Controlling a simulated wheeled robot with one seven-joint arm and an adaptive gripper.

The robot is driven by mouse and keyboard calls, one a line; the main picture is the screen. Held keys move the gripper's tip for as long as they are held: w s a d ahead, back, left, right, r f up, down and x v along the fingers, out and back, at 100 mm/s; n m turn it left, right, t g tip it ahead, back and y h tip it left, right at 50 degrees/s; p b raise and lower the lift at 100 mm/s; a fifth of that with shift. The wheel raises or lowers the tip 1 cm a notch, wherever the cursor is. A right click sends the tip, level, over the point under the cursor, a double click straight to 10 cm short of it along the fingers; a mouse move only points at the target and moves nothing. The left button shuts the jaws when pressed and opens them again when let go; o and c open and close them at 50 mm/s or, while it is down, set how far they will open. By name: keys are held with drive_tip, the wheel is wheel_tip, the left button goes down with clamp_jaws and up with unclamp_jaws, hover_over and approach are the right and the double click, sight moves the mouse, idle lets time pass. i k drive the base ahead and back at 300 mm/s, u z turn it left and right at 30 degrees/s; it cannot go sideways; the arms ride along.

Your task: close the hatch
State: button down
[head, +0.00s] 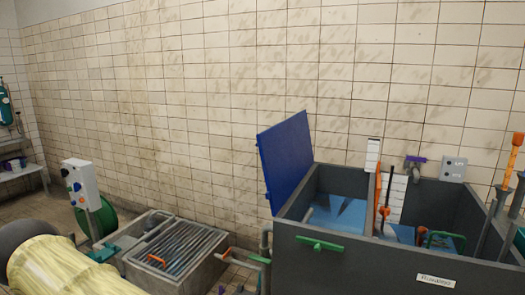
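The hatch (286,161) is a flat blue panel. It stands open, steeply tilted, at the left end of a dark grey tank (350,262). The tank's open top below it shows a light blue inside (340,213). A green handle (320,244) is on the tank's front wall. My gripper is not in view.
Tall handled tools (510,170) stand at the right edge. A grated basin (175,252), a control post (80,185) and a yellow roll (60,268) are at left. Tiled wall lies behind.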

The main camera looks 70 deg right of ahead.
sight(285, 150)
drive_tip(key=i, duration=2.65)
drive_tip(key=z, duration=2.5)
drive_tip(key=i, duration=0.8)
drive_tip(key=z, duration=0.15)
